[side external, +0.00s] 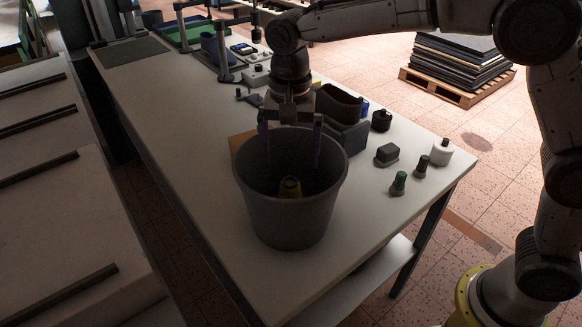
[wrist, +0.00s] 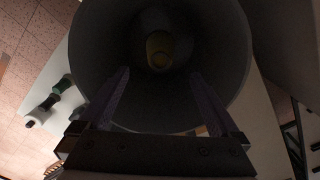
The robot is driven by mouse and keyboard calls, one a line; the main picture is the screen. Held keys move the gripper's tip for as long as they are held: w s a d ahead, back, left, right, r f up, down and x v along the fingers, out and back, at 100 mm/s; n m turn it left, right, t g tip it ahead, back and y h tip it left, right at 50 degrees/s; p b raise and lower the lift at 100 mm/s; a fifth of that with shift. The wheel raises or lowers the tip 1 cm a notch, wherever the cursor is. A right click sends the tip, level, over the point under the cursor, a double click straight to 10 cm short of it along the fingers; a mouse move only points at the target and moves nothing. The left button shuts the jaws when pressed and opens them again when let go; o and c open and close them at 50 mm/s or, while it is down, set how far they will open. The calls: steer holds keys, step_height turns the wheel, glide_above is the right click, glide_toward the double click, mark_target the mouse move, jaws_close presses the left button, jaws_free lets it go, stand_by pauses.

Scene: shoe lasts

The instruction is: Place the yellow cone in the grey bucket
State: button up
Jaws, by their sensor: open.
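The grey bucket (side external: 290,215) stands on the white table, its open top facing up. The yellow cone (side external: 290,187) is inside the bucket, low down near its floor. In the wrist view the cone (wrist: 159,49) shows deep within the bucket (wrist: 215,95), apart from the fingers. My gripper (side external: 291,165) is over the bucket, its two fingers wide apart and reaching down into the opening. The wrist view also shows the gripper (wrist: 160,80) open with nothing between its fingers. The cone's lower part is hard to make out in the shadow.
The white table (side external: 190,130) is clear to the left.

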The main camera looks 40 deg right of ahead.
steer(key=s+d+r+n+t, duration=0.35)
steer(key=s+d+r, duration=0.45)
steer(key=s+d, duration=0.3)
steer(key=s+d+f+n+t, duration=0.1)
steer(key=s+d+f+n, duration=0.1)
steer(key=s, duration=0.5)
steer(key=s+d+f+n+t, duration=0.1)
steer(key=s+d+f+n, duration=0.1)
steer(key=s, duration=0.5)
steer(key=shift+s+d+f+n, duration=0.25)
steer(key=shift+d+n, duration=0.5)
steer(key=shift+d, duration=0.5)
